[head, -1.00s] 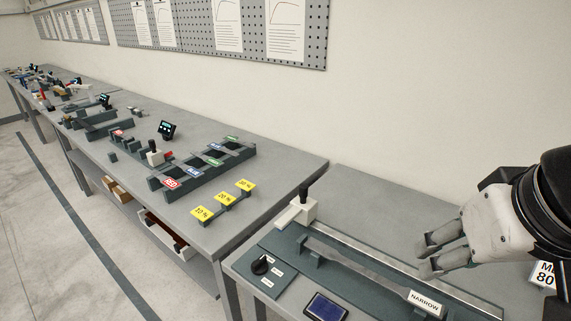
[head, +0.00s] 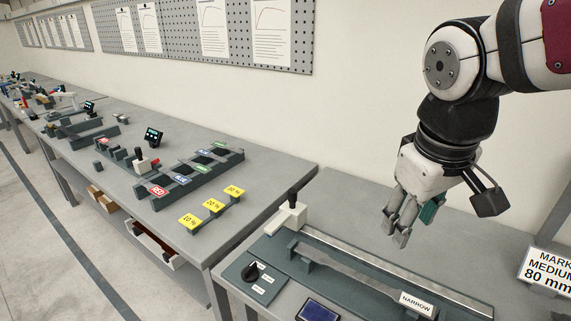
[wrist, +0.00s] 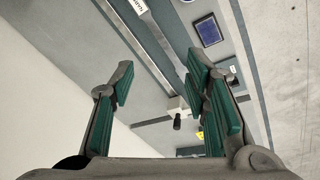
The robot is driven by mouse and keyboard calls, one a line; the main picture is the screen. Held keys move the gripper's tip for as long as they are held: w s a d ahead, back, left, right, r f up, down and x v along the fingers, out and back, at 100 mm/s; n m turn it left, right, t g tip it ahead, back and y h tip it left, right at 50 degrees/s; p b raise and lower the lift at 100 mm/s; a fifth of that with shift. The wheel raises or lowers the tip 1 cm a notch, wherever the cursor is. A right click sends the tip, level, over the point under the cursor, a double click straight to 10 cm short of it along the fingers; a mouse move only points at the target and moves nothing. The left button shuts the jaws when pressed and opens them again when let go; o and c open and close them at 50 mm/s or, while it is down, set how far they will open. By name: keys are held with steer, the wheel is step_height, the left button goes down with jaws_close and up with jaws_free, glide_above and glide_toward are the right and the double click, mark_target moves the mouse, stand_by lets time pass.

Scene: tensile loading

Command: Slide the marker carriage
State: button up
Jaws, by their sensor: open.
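The marker carriage (head: 288,217), a white block with an upright black handle, sits at the left end of a long rail (head: 385,262) on the near bench. It also shows in the wrist view (wrist: 177,107), below and between the finger pads. My gripper (head: 396,226) points downward above the bench, to the right of the carriage and apart from it. In the wrist view its green-padded fingers (wrist: 162,84) are spread wide with nothing between them.
A dial (head: 253,271), a blue screen (head: 318,311) and a NARROW label (head: 416,304) lie along the near fixture. A MEDIUM 80 mm sign (head: 548,268) stands at the right. A longer bench (head: 255,200) with yellow percentage blocks (head: 212,205) extends left. A wall rises behind.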

steer(key=w+a+f+n+g+h, duration=0.1)
steer(key=w+f+n+h, duration=0.15)
steer(key=w, duration=0.35)
steer(key=w+a+f+n+g+h, duration=0.1)
steer(key=w+a+f+n+h, duration=0.15)
steer(key=w+f, duration=0.2)
steer(key=n+t+h+b, duration=0.1)
steer(key=n+t+h, duration=0.85)
steer(key=n, duration=0.75)
glide_toward(289, 194)
steer(key=shift+t+y, duration=0.65)
steer(key=shift+y, duration=0.1)
steer(key=x, duration=0.3)
steer(key=p+x, duration=0.1)
steer(key=x, duration=0.3)
steer(key=s+p+x, duration=0.1)
steer(key=x, duration=0.3)
steer(key=shift+w+d+r, duration=0.15)
steer(key=shift+w+d, duration=0.05)
steer(key=shift+d, duration=0.3)
jaws_close()
